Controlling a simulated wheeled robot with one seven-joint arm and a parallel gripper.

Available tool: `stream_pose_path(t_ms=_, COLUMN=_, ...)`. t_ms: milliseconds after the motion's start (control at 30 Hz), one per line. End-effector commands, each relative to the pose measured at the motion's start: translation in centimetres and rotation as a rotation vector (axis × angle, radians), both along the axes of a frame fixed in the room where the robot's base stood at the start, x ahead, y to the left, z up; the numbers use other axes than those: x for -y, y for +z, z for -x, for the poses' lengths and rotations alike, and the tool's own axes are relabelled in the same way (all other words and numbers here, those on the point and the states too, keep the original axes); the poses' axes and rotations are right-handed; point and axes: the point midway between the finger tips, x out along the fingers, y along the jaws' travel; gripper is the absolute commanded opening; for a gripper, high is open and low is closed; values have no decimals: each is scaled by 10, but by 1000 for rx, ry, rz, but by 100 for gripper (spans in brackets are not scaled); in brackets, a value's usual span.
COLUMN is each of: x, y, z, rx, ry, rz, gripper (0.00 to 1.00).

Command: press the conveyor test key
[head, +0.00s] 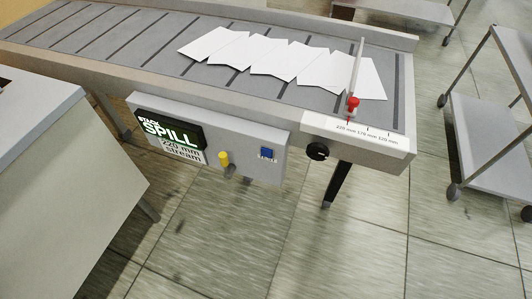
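The conveyor (110,42) runs from the upper left to the right of the head view. A grey control panel (210,128) hangs on its near side. On the panel's right part is a small blue square key (266,153) with a label too small to read; I cannot tell for certain that it is the test key. A lit display (168,129) reads "STACK SPILL", with a "220 mm stream" label (182,149) below. My gripper is not in view.
Several white sheets (225,44) overlap on the belt, up to a guide bar (358,66) with a red knob (353,103). A black knob (317,152) is right of the panel. A grey cabinet (60,190) stands at left, a cart (485,135) at right. The floor between is clear.

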Motion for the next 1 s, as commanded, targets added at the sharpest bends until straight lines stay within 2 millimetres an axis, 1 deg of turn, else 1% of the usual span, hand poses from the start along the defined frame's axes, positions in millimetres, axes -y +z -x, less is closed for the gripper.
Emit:
stream_pose_path(t_ms=33, x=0, y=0, z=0, rx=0, ry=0, rz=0, gripper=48)
stream_pose_path(t_ms=67, x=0, y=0, z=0, rx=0, ry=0, rz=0, gripper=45)
stream_pose_path(t_ms=533, x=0, y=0, z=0, rx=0, ry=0, rz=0, gripper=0)
stream_pose_path(t_ms=1000, x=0, y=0, z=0, rx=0, ry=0, rz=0, gripper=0)
